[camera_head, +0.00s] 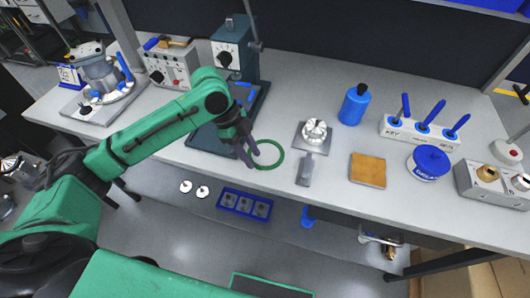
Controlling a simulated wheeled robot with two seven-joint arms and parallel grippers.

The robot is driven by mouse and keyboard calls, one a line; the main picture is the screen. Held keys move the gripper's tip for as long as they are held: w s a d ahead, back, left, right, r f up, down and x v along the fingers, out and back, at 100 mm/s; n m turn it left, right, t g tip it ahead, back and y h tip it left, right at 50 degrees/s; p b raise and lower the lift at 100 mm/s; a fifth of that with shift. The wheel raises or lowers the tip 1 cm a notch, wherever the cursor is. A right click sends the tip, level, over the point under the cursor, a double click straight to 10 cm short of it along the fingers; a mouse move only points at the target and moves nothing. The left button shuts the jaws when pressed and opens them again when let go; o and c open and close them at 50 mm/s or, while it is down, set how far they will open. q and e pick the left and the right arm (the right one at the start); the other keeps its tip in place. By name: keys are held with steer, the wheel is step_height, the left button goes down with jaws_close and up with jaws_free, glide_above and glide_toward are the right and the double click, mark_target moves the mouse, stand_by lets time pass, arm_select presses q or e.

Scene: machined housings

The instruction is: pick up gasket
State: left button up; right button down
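The gasket looks like a thin green ring (281,147) near the front edge of the grey workbench. My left gripper (254,160) reaches in from the left and is at the ring's left rim. Its two dark fingers show apart, pointing toward the bench front. The fingers hide part of the left rim, and I cannot tell whether they touch it. My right gripper is not in view.
A press (228,58) stands behind my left arm. A silver part on a plate (315,133), a grey-handled tool (305,170), a brown pad (368,170) and a blue bottle (354,106) are to the right. A blue tray (245,204) sits below the bench's front edge.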

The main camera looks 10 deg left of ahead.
arm_select(q)
steer(key=shift+x, duration=0.85)
steer(key=shift+s+d+f, duration=0.15)
steer(key=shift+s+f, duration=0.05)
steer(key=shift+f, duration=0.2)
jaws_close()
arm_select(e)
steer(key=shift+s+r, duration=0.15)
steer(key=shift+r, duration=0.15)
